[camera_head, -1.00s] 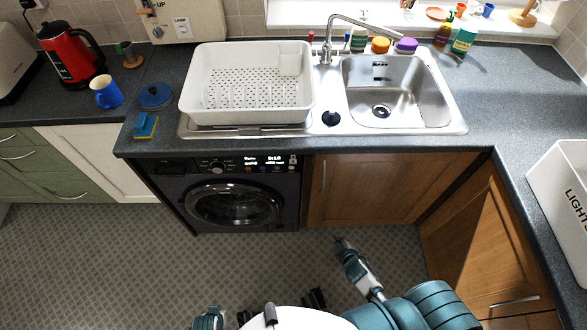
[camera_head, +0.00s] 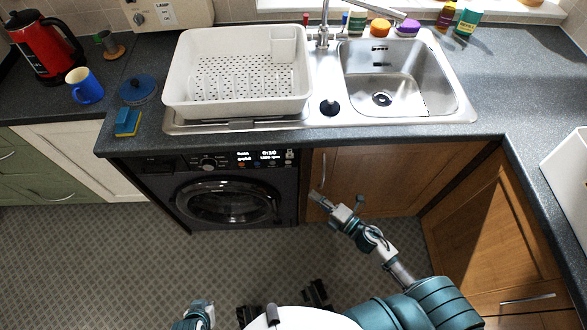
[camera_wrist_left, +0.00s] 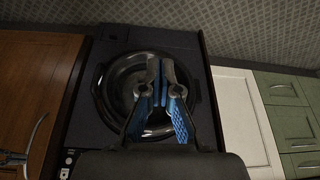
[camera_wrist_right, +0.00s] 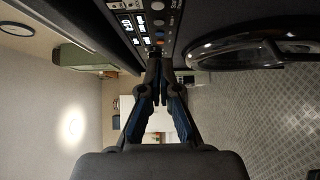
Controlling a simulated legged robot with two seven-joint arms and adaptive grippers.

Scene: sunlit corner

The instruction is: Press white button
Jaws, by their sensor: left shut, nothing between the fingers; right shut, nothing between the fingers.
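The black washing machine (camera_head: 238,195) stands under the counter, its control panel (camera_head: 262,158) along the top front. The panel has a lit display and a row of small round buttons. In the right wrist view a pale round button (camera_wrist_right: 158,6) shows at the top, with others below it. I cannot tell for sure which is the white button. My right gripper (camera_head: 315,195) is shut and empty, in front of the wooden cupboard, right of the machine; its fingertips also show close to the panel's image (camera_wrist_right: 158,62). My left gripper (camera_wrist_left: 160,62) is shut and empty, facing the machine's round door (camera_wrist_left: 110,90).
The counter above carries a white dish rack (camera_head: 240,70), a steel sink (camera_head: 398,75), a blue mug (camera_head: 86,88), a red kettle (camera_head: 46,48) and a sponge (camera_head: 127,122). A wooden cupboard (camera_head: 375,180) adjoins the machine. The floor (camera_head: 110,260) in front is clear.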

